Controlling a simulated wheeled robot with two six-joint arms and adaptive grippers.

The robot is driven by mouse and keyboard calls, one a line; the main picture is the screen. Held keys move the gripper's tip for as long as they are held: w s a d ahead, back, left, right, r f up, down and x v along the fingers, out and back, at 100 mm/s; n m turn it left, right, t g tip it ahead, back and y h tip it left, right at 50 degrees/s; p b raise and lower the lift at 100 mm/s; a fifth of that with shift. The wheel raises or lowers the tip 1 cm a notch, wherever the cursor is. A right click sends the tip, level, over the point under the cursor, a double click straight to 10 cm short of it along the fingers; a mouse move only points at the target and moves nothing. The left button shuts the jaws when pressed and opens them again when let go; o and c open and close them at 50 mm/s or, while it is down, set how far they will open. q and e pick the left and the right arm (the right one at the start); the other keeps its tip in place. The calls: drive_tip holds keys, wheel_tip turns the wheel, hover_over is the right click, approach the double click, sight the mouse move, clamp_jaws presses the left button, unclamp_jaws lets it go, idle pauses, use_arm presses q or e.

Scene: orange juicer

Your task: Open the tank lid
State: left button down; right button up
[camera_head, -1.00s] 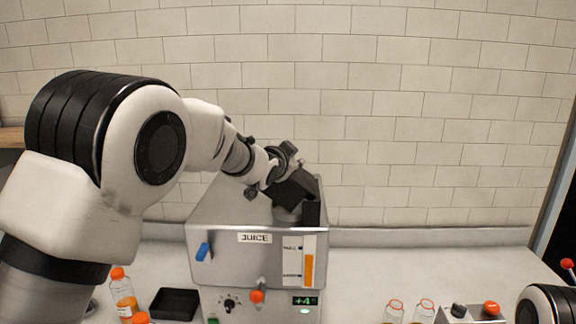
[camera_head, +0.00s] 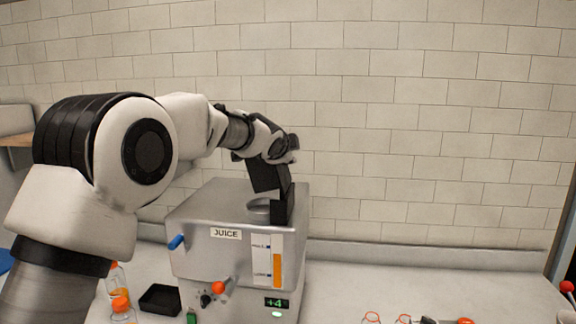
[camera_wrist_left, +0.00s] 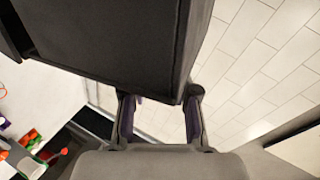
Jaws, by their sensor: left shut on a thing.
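The juice tank (camera_head: 200,212) is a grey metal box labelled JUICE. A round metal-rimmed opening (camera_head: 259,207) shows on its top. A dark lid (camera_head: 266,178) stands tilted up above the opening, with a black block beside it at the tank's right. My left gripper (camera_head: 276,152) is at the lid's upper end and shut on it; the fingertips are hard to make out there. In the left wrist view the two fingers (camera_wrist_left: 158,108) reach up to a large dark slab, apparently the lid (camera_wrist_left: 115,35), which hides much of that view. My right gripper is not in view.
The counter at right (camera_head: 400,285) is mostly clear. A brick wall is behind.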

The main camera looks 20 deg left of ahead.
use_arm(q)
drive_tip(key=shift+w+d+f+m+g+y+b, duration=0.15)
drive_tip(key=shift+d+f+m+y+b, duration=0.2)
drive_tip(key=shift+d+m, duration=0.35)
drive_tip(key=shift+w+d+f+m+g+y+b, duration=0.1)
drive_tip(key=shift+w+d+f+m+y+b, duration=0.15)
drive_tip(key=shift+d+m+y, duration=0.45)
drive_tip(key=shift+w+d+f+m+g+y+b, duration=0.15)
drive_tip(key=shift+d+m+y+b, duration=0.25)
drive_tip(key=shift+d, duration=0.55)
drive_tip(key=c, duration=0.9)
unclamp_jaws()
